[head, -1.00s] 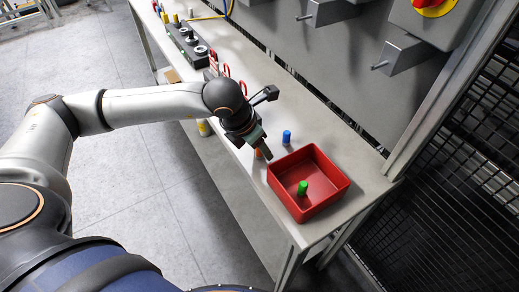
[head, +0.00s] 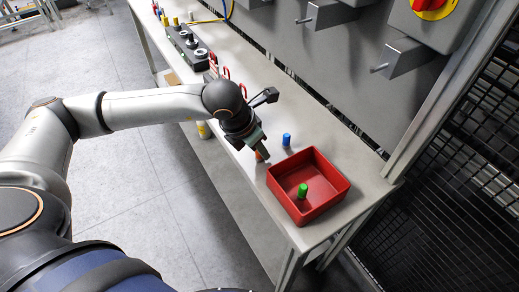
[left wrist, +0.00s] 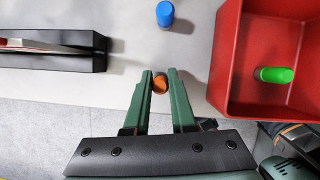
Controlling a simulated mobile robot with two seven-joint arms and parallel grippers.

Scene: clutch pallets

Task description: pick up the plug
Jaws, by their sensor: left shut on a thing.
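My left gripper (head: 262,152) is low over the bench, just left of the red bin. In the left wrist view its two green fingers (left wrist: 160,84) are shut on an orange plug (left wrist: 160,80), which sits between the fingertips. In the head view the orange plug (head: 259,156) is mostly hidden by the fingers. A blue plug (head: 286,139) stands upright on the bench beyond the gripper; it also shows in the left wrist view (left wrist: 165,13). A green plug (head: 302,190) is inside the red bin (head: 336,193).
The grey bench (head: 276,107) runs from upper left to lower right, with its front edge close to the gripper. A black block holding several parts (head: 186,43) stands farther along it. Grey wall boxes (head: 407,60) overhang the back, and a black mesh fence (head: 450,190) is at right.

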